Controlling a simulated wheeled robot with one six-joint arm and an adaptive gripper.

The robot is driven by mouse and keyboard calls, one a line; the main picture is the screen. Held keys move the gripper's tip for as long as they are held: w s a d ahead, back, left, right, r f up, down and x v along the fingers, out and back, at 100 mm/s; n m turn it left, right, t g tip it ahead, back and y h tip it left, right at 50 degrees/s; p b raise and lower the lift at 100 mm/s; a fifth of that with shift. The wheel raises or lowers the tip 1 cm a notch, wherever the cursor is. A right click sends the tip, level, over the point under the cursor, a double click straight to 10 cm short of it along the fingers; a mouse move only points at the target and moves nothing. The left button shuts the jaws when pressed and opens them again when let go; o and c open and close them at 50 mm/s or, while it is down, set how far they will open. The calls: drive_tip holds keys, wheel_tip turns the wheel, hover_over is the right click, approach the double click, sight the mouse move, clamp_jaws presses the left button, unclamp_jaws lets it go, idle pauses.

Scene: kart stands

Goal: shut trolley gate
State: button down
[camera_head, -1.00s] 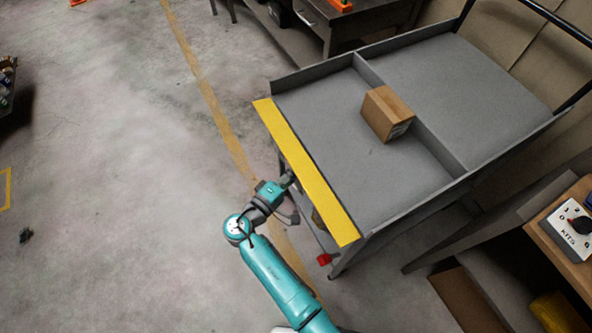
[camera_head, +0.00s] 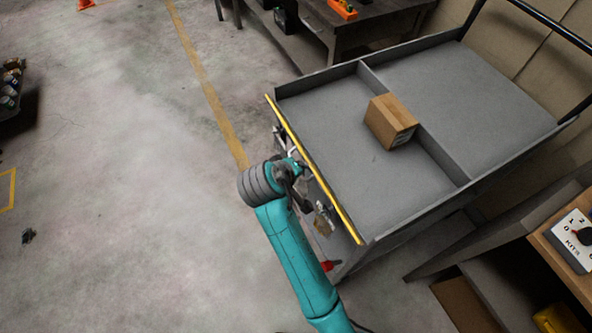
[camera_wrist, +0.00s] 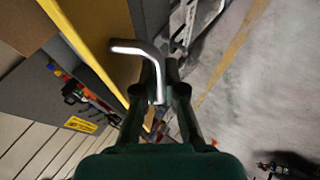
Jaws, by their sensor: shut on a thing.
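The grey trolley (camera_head: 485,85) stands at the right in the head view. Its gate (camera_head: 320,180) runs along the near-left side and shows as a thin yellow edge, upright or nearly so. The yellow edge also crosses the upper left of the wrist view (camera_wrist: 82,48). My gripper (camera_head: 302,168) is at the gate's outer side, near its middle. In the wrist view, my gripper (camera_wrist: 161,75) is shut on a bent silver rod (camera_wrist: 138,49) beside the gate. Metal fittings (camera_head: 323,214) show on the outer side; whether they are engaged cannot be told.
A cardboard box (camera_head: 390,122) sits on the trolley deck against the divider. A dark workbench (camera_head: 375,25) stands behind the trolley, and a shelf with a dial box (camera_head: 575,240) is at lower right. The floor to the left is mostly clear.

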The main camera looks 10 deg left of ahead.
drive_tip(key=shift+w+d+r+m+g+y, duration=0.2)
drive_tip(key=shift+d+r+m+g+y, duration=0.2)
drive_tip(key=shift+g+y, duration=0.45)
drive_tip(key=shift+w+d+r+m+g+y, duration=0.25)
drive_tip(key=shift+r+g+y, duration=0.3)
drive_tip(key=shift+y, duration=0.5)
drive_tip(key=c, duration=1.5)
unclamp_jaws()
drive_tip(key=shift+v, duration=3.75)
drive_tip(key=shift+d, duration=0.1)
